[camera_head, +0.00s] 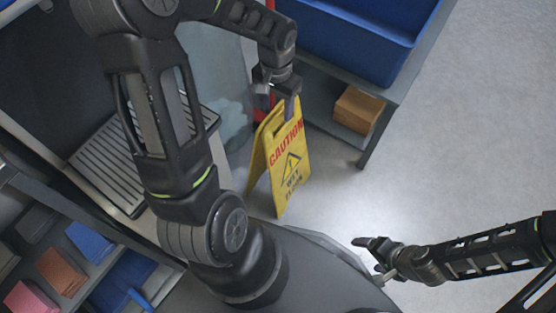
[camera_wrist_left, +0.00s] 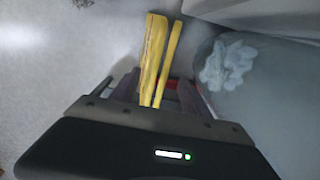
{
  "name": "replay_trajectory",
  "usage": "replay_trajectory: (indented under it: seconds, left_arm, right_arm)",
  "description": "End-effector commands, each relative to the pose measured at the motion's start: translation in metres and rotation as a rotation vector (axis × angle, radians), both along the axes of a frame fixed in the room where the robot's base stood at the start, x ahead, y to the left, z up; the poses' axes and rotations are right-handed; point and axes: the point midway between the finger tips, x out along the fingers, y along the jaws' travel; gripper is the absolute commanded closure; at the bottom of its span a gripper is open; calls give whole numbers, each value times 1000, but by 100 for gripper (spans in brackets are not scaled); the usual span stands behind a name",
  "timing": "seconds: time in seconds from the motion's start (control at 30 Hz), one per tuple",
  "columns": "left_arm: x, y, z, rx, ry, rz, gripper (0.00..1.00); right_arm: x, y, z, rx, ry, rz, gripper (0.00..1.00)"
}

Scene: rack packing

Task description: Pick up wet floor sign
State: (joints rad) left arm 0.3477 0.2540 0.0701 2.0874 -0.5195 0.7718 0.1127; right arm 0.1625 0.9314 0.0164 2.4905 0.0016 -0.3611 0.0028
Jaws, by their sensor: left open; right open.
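The yellow wet floor sign (camera_head: 284,157) stands upright on the floor as an A-frame, with CAUTION text on its front panel. My left gripper (camera_head: 277,103) is at the top edge of the sign, its fingers open around or right beside it. In the left wrist view, the sign's two panels (camera_wrist_left: 158,55) show edge-on between the open fingers of my left gripper (camera_wrist_left: 158,95). Whether the fingers touch the sign cannot be told. My right gripper (camera_head: 366,252) is at the lower right, away from the sign, and empty.
A blue bin (camera_head: 350,45) sits on a grey table, with a cardboard box (camera_head: 358,109) on the lower shelf. A translucent bin with crumpled white contents (camera_wrist_left: 228,62) stands close beside the sign. A shelf with coloured items (camera_head: 62,270) is at lower left. Floor at right is clear.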

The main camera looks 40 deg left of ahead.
Motion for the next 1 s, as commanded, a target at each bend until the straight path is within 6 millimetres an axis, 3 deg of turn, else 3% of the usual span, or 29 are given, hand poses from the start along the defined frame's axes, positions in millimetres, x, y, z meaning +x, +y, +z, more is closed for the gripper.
replay_trajectory:
  seconds: [0.3, 0.7, 1.0]
  left_arm:
    - [0, 0, -3, 0, -1, 0, 46]
    - [0, -5, -52, -1, 0, 0, 46]
    - [1, -4, -52, 0, -2, 0, 46]
  right_arm:
    - [0, 0, -2, 0, -1, -1, 19]
    - [6, -6, -24, -9, -10, -14, 19]
    - [6, -6, -23, -9, -10, -14, 19]
